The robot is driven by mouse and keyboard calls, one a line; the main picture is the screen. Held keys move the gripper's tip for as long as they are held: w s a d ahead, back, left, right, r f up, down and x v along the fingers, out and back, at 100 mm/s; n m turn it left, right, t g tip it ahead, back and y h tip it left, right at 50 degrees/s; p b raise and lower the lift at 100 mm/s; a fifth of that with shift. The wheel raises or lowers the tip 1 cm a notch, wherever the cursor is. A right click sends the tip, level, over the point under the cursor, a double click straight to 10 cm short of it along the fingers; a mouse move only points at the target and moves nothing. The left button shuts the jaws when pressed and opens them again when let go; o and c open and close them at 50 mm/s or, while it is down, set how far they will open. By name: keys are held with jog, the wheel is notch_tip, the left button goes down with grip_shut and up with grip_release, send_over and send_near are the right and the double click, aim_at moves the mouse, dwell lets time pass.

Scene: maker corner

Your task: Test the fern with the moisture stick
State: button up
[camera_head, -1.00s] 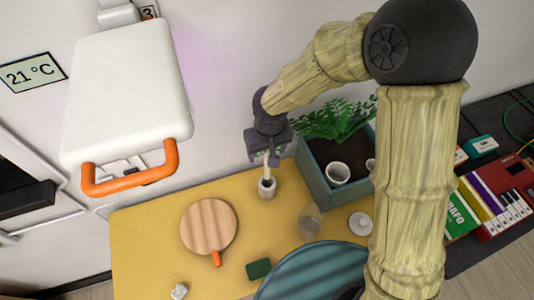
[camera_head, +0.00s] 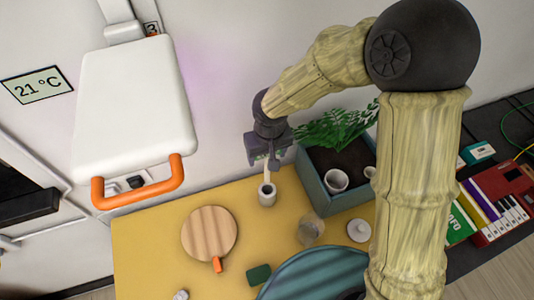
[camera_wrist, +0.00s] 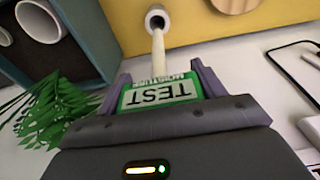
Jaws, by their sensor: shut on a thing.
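My gripper (camera_head: 268,160) is shut on the moisture stick, which has a green and white head reading TEST (camera_wrist: 158,92) in the wrist view. Its pale shaft (camera_head: 266,176) points down at a small white cup-like holder (camera_head: 267,198) on the yellow table. The holder also shows in the wrist view (camera_wrist: 156,14). The tip is at the holder's mouth; I cannot tell whether it is inside. The fern (camera_head: 335,126) has green fronds and stands in a blue-grey planter (camera_head: 316,186) to the right of my gripper. Its fronds also show at left in the wrist view (camera_wrist: 50,115).
White pots (camera_head: 336,181) sit in the planter's soil. A round wooden board (camera_head: 208,234), a clear glass (camera_head: 310,231), a white lid (camera_head: 359,230) and a dark green block (camera_head: 259,273) lie on the table (camera_head: 150,230). A white box with an orange handle (camera_head: 138,182) hangs at left.

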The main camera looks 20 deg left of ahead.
jog(key=shift+r+p, duration=2.25)
jog(key=shift+r, duration=0.85)
